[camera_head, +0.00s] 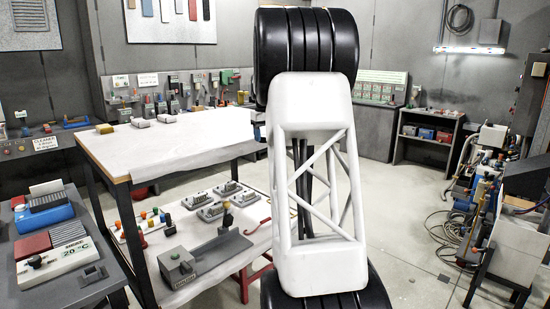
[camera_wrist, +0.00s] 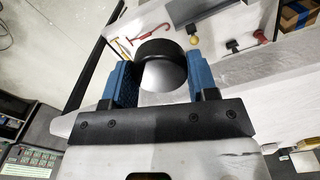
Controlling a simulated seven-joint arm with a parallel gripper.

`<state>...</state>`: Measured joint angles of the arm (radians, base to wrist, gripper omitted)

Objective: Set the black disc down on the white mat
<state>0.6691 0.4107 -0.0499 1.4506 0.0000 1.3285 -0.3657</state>
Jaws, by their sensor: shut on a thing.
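The black disc (camera_wrist: 158,46) shows in the wrist view between the two blue fingers of my gripper (camera_wrist: 161,72). The fingers are shut on it from both sides. Its side is black and the face toward the camera is pale grey. A pale surface lies beyond the disc; I cannot tell whether they touch. In the head view, a white sheet that may be the white mat (camera_head: 175,142) covers the upper table top. My arm stands in front of its right end there and hides my gripper and the disc.
Several small blocks (camera_head: 143,122) lie along the back of the table top. A lower level holds a grey device (camera_head: 205,255) and several small parts. A side bench (camera_head: 60,240) stands at left. A cluttered cart (camera_head: 490,200) and hoses are at right. The floor between is clear.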

